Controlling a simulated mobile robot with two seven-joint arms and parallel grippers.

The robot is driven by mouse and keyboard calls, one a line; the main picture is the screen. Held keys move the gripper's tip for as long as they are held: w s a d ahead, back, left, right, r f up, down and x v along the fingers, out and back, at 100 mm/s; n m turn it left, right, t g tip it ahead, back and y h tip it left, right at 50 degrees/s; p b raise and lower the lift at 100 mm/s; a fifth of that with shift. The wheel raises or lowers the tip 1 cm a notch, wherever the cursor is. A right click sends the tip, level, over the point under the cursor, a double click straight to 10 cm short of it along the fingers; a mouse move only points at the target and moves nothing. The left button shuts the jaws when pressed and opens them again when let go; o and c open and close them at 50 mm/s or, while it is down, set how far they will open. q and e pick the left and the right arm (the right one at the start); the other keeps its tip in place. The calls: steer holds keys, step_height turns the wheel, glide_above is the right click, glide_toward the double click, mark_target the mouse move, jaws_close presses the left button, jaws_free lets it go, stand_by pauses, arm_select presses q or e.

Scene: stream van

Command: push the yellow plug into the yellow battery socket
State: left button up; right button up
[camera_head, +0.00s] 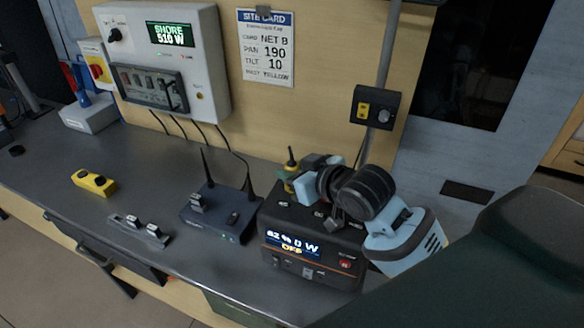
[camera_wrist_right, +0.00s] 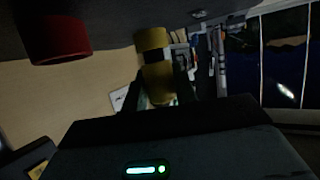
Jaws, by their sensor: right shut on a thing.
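The battery (camera_head: 322,260) is a black box on the bench, with a lit display reading about 82 %, 0 W and OFF. My right gripper (camera_head: 299,186) is above its back part, reaching in from the right. It is shut on the yellow plug (camera_head: 290,163), which shows as a small yellow piece with a dark tip at the back left of the gripper. In the right wrist view the yellow plug (camera_wrist_right: 158,84) is a yellow cylinder with a dark band between the fingers. I cannot make out the yellow socket; the gripper and arm cover part of the battery top. My left gripper is out of view.
A router (camera_head: 220,212) with antennas stands just left of the battery. A yellow two-button box (camera_head: 94,182) and a grey switch strip (camera_head: 138,231) lie farther left. A control box (camera_head: 205,75) hangs on the wall. A red cylinder (camera_wrist_right: 58,42) shows in the wrist view.

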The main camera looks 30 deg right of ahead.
steer(key=shift+f, duration=0.4)
stand_by(0.3)
steer(key=shift+r+p, duration=0.3)
steer(key=shift+r, duration=0.55)
stand_by(0.3)
steer(key=shift+f, duration=0.85)
stand_by(0.5)
steer(key=shift+r, duration=0.1)
steer(key=shift+r, duration=0.75)
stand_by(0.5)
